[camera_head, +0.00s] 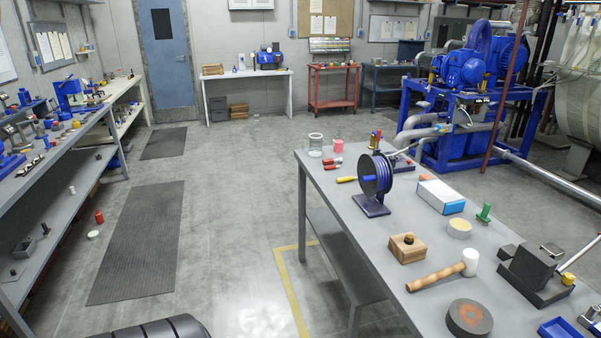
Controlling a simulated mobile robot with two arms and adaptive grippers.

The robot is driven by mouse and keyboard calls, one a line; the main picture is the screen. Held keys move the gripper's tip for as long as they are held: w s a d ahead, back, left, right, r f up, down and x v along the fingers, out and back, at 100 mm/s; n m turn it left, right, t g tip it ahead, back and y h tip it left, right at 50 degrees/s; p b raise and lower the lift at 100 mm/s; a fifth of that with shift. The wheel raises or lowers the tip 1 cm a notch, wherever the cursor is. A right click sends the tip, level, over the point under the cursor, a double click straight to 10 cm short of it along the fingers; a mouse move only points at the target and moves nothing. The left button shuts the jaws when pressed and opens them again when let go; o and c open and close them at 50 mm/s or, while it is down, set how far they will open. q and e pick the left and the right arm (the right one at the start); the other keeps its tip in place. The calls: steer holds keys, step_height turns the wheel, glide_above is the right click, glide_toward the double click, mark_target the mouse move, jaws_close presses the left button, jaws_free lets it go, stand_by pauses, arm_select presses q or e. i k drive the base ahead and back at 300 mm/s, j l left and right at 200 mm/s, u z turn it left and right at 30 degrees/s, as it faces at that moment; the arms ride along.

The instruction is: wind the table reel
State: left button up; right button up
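The table reel (375,177) stands upright on a dark blue base plate near the far left edge of the grey workbench (345,221). It has a dark blue drum with flanges. A blue knob-like part shows at its near side, and whether this is the crank handle I cannot tell. Neither of my grippers is in view.
On the bench are a white-and-blue box (440,197), a wooden block (407,248), a mallet (443,271), a dark round disc (469,318), a green-handled stamp (484,213) and screwdrivers (346,179). Free floor (235,210) lies left of the bench.

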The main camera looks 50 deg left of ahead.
mark_target(374, 173)
steer(key=u, duration=1.35)
steer(key=i+j+z, duration=0.15)
steer(key=i+j, duration=0.65)
